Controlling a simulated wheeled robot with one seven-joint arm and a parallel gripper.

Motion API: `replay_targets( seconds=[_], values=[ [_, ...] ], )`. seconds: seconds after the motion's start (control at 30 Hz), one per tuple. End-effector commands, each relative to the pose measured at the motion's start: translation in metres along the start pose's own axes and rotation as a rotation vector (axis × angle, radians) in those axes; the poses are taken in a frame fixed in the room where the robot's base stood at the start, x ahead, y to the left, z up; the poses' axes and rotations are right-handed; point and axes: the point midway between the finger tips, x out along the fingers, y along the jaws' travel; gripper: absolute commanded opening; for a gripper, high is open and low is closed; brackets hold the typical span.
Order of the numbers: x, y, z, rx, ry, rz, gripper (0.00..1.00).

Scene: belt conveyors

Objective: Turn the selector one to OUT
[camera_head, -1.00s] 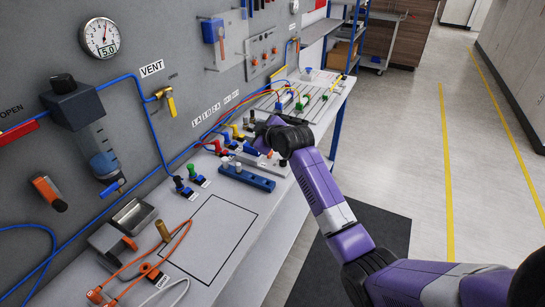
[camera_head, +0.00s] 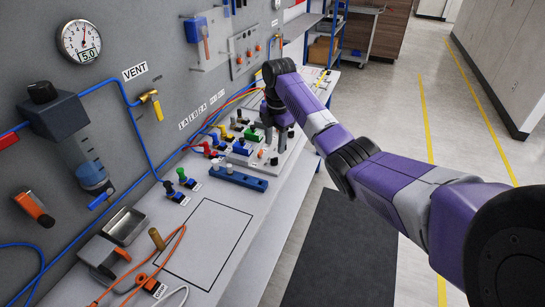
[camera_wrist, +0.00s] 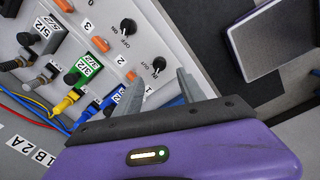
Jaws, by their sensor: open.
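Selector one (camera_wrist: 158,64) is a black rotary knob on a light panel in the wrist view, with an OUT label and a second, small label beside it. I cannot tell surely which label its pointer faces. My gripper (camera_wrist: 160,88) is open, its two grey fingers apart and nothing held between them. The knob lies just beyond the fingertips, roughly in line with the gap, and appears apart from them. In the head view my gripper (camera_head: 276,138) points down over the panel on the bench, and the arm hides part of that area.
A second black selector (camera_wrist: 128,27) marked ON and OFF stands close by. Orange lamps (camera_wrist: 101,45) line the panel beside green, blue and yellow valve blocks with hoses. A blue block (camera_head: 240,178) lies in front.

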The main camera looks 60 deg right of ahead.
Motion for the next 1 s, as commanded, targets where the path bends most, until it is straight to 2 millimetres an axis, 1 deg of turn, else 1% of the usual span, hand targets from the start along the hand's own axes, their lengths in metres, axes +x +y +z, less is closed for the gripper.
replay_targets(
  seconds=[0.3, 0.4, 0.5, 0.6, 0.83, 0.87, 1.0],
  values=[
    [0.047, -0.001, -0.001, 0.003, 0.000, -0.001, 0.47],
    [0.059, 0.000, -0.001, 0.003, 0.000, 0.000, 0.47],
    [0.067, 0.000, -0.001, 0.003, 0.000, 0.001, 0.47],
    [0.070, 0.000, -0.001, 0.003, -0.001, 0.002, 0.47],
    [0.071, 0.001, 0.000, 0.003, -0.001, 0.003, 0.47],
    [0.071, 0.001, 0.000, 0.003, -0.001, 0.003, 0.43],
    [0.071, 0.001, 0.000, 0.003, -0.001, 0.003, 0.16]
  ],
)
